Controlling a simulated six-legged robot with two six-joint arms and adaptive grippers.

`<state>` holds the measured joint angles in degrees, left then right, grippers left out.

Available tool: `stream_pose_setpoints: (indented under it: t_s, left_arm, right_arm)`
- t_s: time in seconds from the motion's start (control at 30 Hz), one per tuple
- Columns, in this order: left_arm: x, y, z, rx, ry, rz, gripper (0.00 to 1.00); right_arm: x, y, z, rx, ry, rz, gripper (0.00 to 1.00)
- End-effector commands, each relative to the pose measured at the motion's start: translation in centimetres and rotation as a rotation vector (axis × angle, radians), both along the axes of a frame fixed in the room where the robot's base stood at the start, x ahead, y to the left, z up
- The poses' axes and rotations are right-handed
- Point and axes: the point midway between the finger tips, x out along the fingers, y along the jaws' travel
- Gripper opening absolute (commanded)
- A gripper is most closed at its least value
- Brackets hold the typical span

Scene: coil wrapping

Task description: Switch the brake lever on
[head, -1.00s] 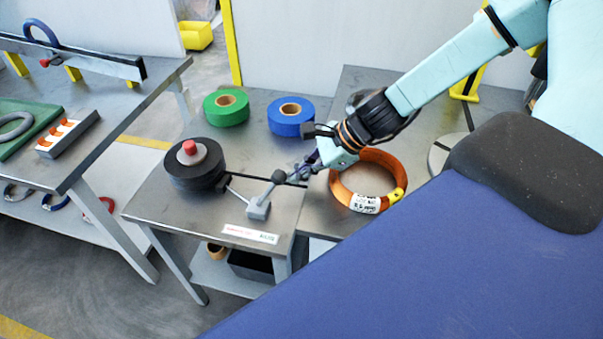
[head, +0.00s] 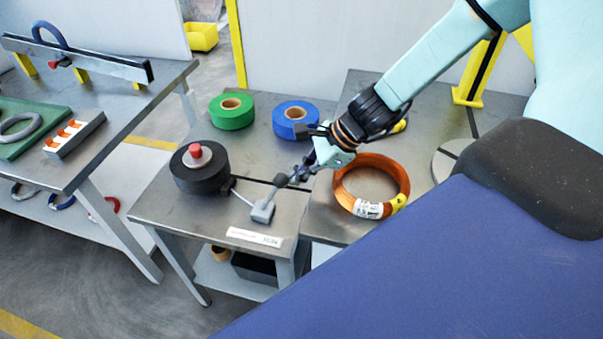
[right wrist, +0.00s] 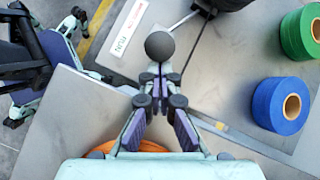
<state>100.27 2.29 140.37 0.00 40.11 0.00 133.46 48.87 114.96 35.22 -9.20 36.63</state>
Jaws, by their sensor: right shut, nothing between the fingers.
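The brake lever is a grey handle with a dark ball knob (head: 281,180). It rises tilted from a light grey block (head: 262,212) on the metal table, right of the black spool. My right gripper (head: 297,175) is shut and empty, just right of the knob in the head view. In the right wrist view the knob (right wrist: 159,46) lies just ahead of the closed fingertips (right wrist: 159,75). I cannot tell whether they touch it.
The black spool (head: 200,170) with a red knob stands left of the lever. Green (head: 231,112) and blue (head: 295,118) rolls lie behind. An orange coil (head: 371,184) lies right, close to my right gripper. A label (head: 255,237) marks the table's front edge.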

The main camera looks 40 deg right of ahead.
Motion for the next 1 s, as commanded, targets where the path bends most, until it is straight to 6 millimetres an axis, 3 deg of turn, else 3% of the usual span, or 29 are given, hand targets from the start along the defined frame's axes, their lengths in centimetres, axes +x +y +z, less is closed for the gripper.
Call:
stream_pose_setpoints:
  t_s: [1.0]
  left_arm:
    - [0.0,0.0,8.4,0.0,0.0,0.0,0.58]
  right_arm:
    - [4.0,3.5,2.9,-0.206,0.24,0.003,0.0]
